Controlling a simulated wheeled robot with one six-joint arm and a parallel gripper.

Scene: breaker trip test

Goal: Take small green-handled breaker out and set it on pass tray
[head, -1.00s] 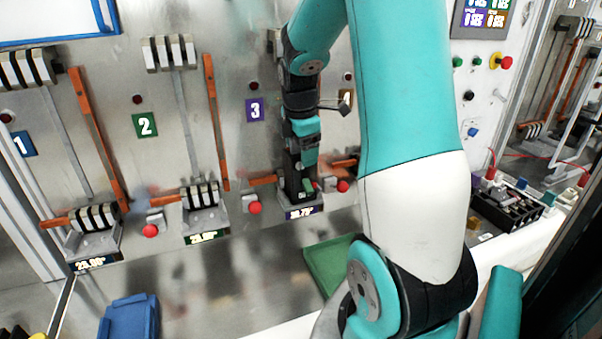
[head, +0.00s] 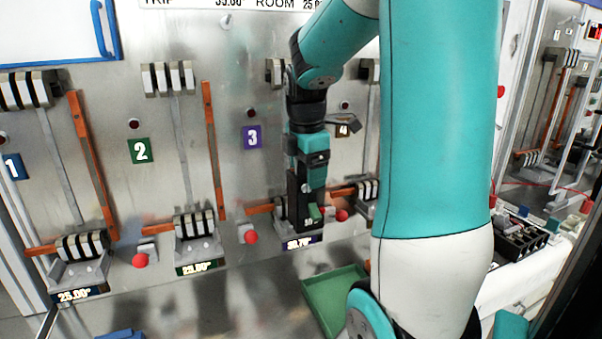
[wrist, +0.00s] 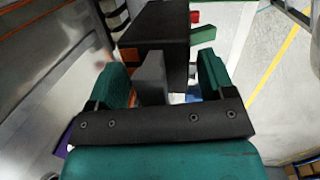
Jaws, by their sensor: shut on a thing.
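The small breaker is a dark block (head: 298,194) with a green handle (head: 315,213) near its lower front. It stands upright at station 3, above the lit readout. In the wrist view the black breaker body (wrist: 155,38) and its green handle (wrist: 203,33) lie just beyond my fingers. My gripper (head: 307,160) points down at the breaker's top. In the wrist view my gripper (wrist: 163,74) has its teal fingers on either side of a grey part of the breaker. Whether the breaker's base is clear of its seat cannot be told. A green tray (head: 330,298) lies below station 3, partly behind my arm.
Red buttons (head: 251,237) and orange bars (head: 215,150) stick out around the stations. A blue tray (head: 122,334) shows at the lower left edge. A dark multi-part unit (head: 520,241) is on the right bench. The counter between the trays looks clear.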

